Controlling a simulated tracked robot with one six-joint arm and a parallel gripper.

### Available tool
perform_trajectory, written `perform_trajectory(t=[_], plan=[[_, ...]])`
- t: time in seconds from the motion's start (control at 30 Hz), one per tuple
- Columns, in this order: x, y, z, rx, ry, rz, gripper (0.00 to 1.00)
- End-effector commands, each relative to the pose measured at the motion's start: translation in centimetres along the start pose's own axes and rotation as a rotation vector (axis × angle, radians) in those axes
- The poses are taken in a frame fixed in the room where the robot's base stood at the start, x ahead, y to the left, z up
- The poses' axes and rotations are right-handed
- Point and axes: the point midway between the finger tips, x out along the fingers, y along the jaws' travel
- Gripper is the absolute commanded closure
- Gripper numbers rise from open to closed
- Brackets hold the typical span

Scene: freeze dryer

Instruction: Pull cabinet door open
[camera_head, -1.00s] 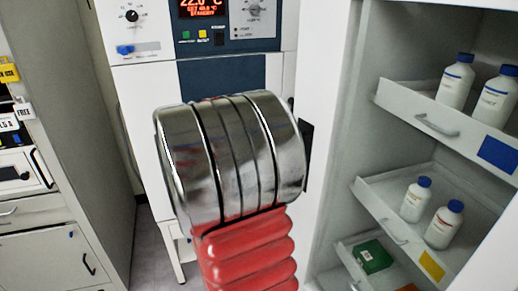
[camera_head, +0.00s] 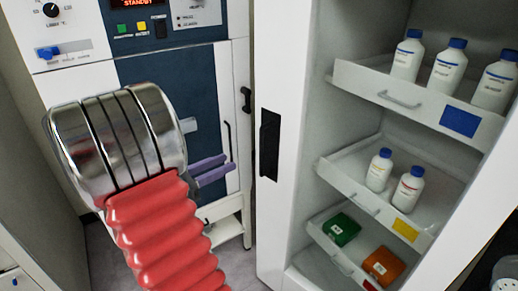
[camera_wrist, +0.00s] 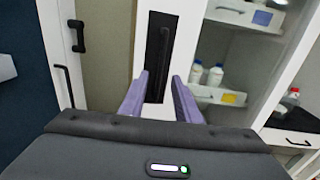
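The cabinet door (camera_head: 290,200) is a white upright panel with shelves showing to its right; I cannot tell whether a clear pane covers them. A dark vertical bar handle on a black plate (camera_head: 269,145) is on the panel. In the wrist view the handle (camera_wrist: 165,48) is ahead, just beyond the fingertips. My gripper (camera_wrist: 160,76) is open, with one purple finger on each side of the plate's lower part and nothing visibly held. In the head view my gripper (camera_head: 224,165) is left of the handle, apart from it in the picture. My arm hides part of the freeze dryer.
The blue and white freeze dryer (camera_head: 190,85) stands left of the cabinet. A dark worktop (camera_wrist: 290,118) is at the right.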

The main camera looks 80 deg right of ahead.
Motion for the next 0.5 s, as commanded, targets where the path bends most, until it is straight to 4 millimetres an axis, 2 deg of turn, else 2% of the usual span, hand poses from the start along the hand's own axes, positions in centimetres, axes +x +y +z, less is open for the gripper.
perform_trajectory(t=[0.37,0.5], plan=[[0.6,-0.3,-0.1,-0.001,0.002,-0.011,0.70],[1.4,-0.3,0.0,-0.001,0.002,-0.013,0.70]])
